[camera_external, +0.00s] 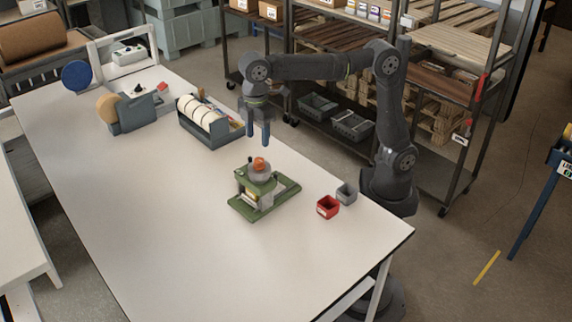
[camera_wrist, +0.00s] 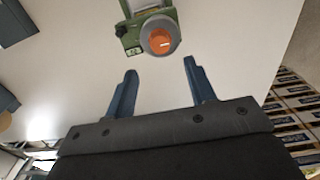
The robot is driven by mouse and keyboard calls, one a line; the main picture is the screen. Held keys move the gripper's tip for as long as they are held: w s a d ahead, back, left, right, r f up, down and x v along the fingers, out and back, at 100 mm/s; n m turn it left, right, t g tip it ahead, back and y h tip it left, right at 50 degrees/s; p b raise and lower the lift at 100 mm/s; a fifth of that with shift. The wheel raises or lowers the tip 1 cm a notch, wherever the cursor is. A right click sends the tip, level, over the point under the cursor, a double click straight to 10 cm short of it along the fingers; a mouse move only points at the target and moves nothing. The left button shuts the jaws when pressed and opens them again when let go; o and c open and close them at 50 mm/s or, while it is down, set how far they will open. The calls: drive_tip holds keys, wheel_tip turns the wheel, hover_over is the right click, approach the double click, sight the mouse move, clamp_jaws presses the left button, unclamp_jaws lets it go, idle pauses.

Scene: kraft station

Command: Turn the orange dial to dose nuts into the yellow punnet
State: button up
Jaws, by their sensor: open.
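The orange dial (camera_external: 260,163) sits on top of a green dispenser (camera_external: 270,187) on the white table. In the wrist view the dial (camera_wrist: 158,44) shows a pale line on its face, inside a grey ring. A small yellowish thing (camera_external: 251,198) shows low in the dispenser, partly hidden; it may be the yellow punnet. No nuts can be made out. My gripper (camera_external: 258,134) is open and empty, fingers pointing down, above and behind the dispenser. In the wrist view my gripper (camera_wrist: 160,70) has its fingers spread, with the dial beyond their tips.
A red bin (camera_external: 327,207) and a grey bin (camera_external: 346,194) stand right of the dispenser. A grey rack with white rolls (camera_external: 202,120) and a tape dispenser (camera_external: 125,114) stand further back. The table's front and left are clear.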

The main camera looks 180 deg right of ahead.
wheel_tip(320, 180, up, 9)
hover_over(259, 160)
drive_tip(key=shift+s+f, duration=0.1)
drive_tip(key=shift+f, duration=0.05)
drive_tip(key=shift+f, duration=0.15)
idle(0.3)
wheel_tip(259, 160, down, 17)
drive_tip(key=shift+f, duration=0.1)
idle(0.5)
drive_tip(key=c, duration=1)
